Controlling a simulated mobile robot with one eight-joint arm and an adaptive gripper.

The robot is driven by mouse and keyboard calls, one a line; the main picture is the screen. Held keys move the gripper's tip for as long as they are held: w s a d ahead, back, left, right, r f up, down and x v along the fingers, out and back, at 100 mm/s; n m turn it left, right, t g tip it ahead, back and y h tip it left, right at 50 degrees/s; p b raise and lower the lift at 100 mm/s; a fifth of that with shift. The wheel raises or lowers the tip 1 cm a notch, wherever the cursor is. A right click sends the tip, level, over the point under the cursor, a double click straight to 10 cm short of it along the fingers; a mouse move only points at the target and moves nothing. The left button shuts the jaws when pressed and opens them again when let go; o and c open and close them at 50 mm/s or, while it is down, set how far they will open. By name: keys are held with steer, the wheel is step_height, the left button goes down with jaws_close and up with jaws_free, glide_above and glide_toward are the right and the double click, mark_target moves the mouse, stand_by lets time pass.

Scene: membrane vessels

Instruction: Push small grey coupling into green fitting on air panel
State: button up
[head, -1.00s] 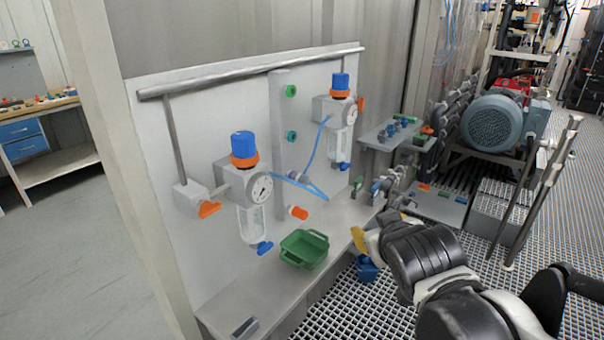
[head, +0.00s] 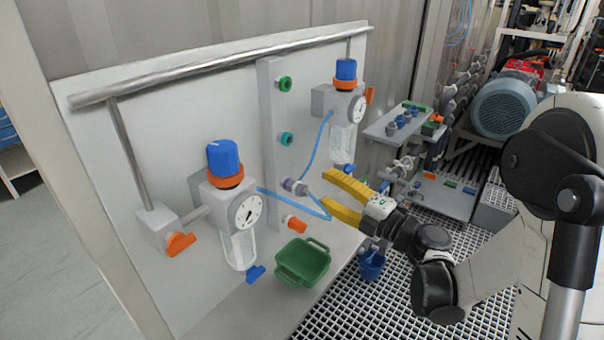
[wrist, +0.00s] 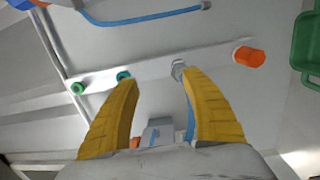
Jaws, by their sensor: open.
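The green fitting (head: 285,84) is the top port on the panel's upright grey strip; in the wrist view it (wrist: 77,88) is at the left. A small grey coupling (head: 297,187) sits at the strip's third position, below a teal fitting (head: 286,138), with blue hose at it. In the wrist view the coupling (wrist: 178,68) shows just beyond the right fingertip. My gripper (head: 327,189) has yellow fingers spread apart, pointing at the strip near the coupling; nothing is seen gripped. I cannot tell whether a fingertip touches the coupling.
An orange fitting (head: 295,224) is lowest on the strip. Regulators with blue knobs (head: 223,158) (head: 346,70) flank it. Thin blue hoses (head: 318,145) hang near my fingers. A green bin (head: 303,262) stands on the ledge below, and a blue cup (head: 371,266) sits beyond its edge.

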mark_target(304, 191)
steer(key=f, duration=0.1)
steer(key=f+n+g, duration=0.1)
steer(key=f, duration=0.1)
steer(key=shift+s+a+f+n+g+y, duration=0.1)
steer(key=shift+s+a+n+g+y, duration=0.2)
steer(key=shift+s, duration=0.05)
steer(key=shift+w+a, duration=0.3)
steer(key=shift+a, duration=0.15)
steer(key=shift+p+x, duration=0.3)
steer(key=shift+x, duration=3.65)
steer(key=shift+w, duration=0.1)
steer(key=shift+b, duration=0.35)
